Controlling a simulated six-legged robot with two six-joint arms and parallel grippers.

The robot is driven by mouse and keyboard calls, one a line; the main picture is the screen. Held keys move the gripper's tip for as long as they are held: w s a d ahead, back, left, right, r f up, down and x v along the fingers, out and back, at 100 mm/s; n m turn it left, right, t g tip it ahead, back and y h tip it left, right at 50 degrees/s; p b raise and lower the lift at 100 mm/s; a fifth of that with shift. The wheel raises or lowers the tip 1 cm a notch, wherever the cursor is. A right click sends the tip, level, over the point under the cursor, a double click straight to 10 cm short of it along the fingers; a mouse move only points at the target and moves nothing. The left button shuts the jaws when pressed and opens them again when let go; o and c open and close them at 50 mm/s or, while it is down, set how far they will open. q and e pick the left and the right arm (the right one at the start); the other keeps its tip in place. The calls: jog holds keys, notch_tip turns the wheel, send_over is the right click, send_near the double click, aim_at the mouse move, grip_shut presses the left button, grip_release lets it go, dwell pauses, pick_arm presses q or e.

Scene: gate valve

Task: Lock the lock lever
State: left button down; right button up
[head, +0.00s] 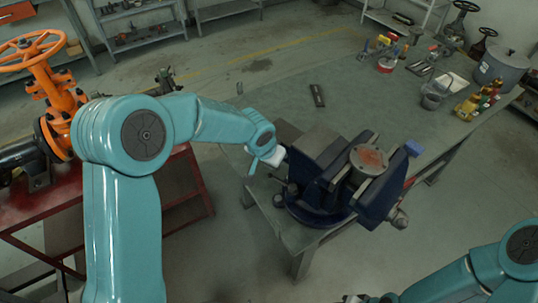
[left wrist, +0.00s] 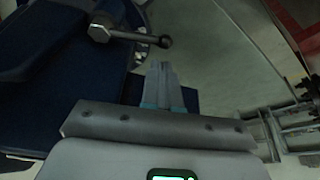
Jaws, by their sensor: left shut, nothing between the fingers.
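A dark blue bench vise (head: 378,203) is mounted at the corner of the workbench. In the left wrist view, a metal lever (left wrist: 128,35) with a round ball end sticks out from the blue vise body (left wrist: 45,60). My left gripper (left wrist: 160,68) is shut and empty, its fingertips just below the lever's ball end in the picture; whether they touch it I cannot tell. In the head view my left gripper (head: 272,158) is at the vise's left side, its fingers partly hidden. Only a small part of my right gripper (head: 355,298) shows at the bottom edge.
The workbench top (head: 270,95) is mostly clear behind the vise. A grey pot (head: 500,68), bottles and small tools stand at its far right. An orange valve (head: 55,90) sits on a red stand at the left. A flat dark tool (head: 317,95) lies on the bench.

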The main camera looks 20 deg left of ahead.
pick_arm(q)
jog(key=x, duration=0.3)
jog(key=shift+f, duration=0.1)
